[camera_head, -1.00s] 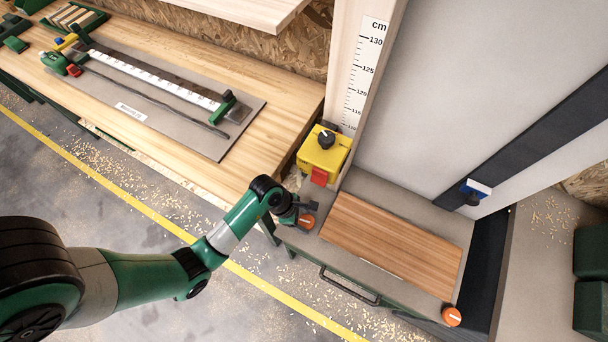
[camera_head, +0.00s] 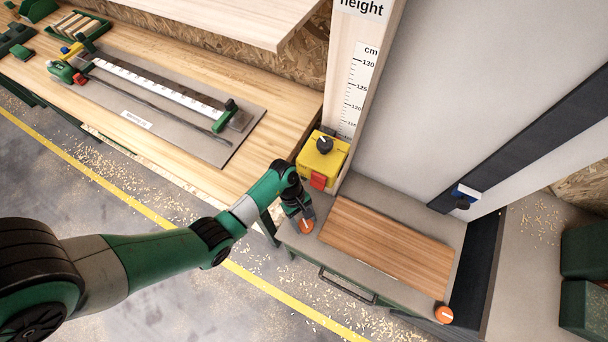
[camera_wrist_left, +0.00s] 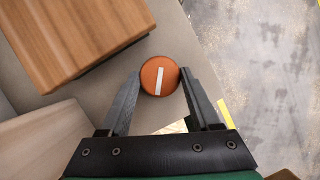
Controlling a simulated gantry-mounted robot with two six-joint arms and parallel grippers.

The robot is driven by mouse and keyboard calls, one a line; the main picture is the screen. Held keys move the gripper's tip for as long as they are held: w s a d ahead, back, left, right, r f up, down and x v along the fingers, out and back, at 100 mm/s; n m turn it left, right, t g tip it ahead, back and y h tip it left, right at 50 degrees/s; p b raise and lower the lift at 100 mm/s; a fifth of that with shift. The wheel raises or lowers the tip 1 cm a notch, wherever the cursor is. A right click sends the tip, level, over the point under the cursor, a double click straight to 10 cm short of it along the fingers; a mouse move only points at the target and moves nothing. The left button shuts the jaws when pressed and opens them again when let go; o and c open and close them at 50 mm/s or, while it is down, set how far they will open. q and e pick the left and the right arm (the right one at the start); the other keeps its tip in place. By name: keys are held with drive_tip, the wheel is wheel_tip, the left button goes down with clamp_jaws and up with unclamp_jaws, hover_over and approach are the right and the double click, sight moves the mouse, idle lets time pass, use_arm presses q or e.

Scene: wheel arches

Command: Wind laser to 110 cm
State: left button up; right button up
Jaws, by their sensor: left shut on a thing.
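An orange round knob (camera_head: 307,226) with a white line sits on the left front corner of the grey bench. In the left wrist view the knob (camera_wrist_left: 158,76) is between the fingers of my left gripper (camera_wrist_left: 161,73), which is shut on it. In the head view my left gripper (camera_head: 301,212) is over the knob and partly hides it. A small blue and white device (camera_head: 463,194), which looks like the laser, sits on a dark diagonal band at the right. A height scale in cm (camera_head: 358,92) stands upright behind; its lower numbers are hard to read.
A yellow box (camera_head: 322,158) with a black knob and red switch stands behind my gripper. A wooden board (camera_head: 385,245) lies to its right, with a second orange knob (camera_head: 444,314) beyond. A workbench (camera_head: 190,175) with a ruler fixture is at the left.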

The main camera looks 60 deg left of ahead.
use_arm(q)
drive_tip(key=shift+w+m+g, duration=0.1)
drive_tip(key=shift+m+g, duration=0.4)
drive_tip(key=shift+m, duration=0.9)
drive_tip(key=o, duration=1.4)
drive_tip(key=shift+p+v, duration=1.75)
drive_tip(key=shift+v, duration=4.1)
drive_tip(key=shift+w+d, duration=0.1)
drive_tip(key=shift+c, duration=0.4)
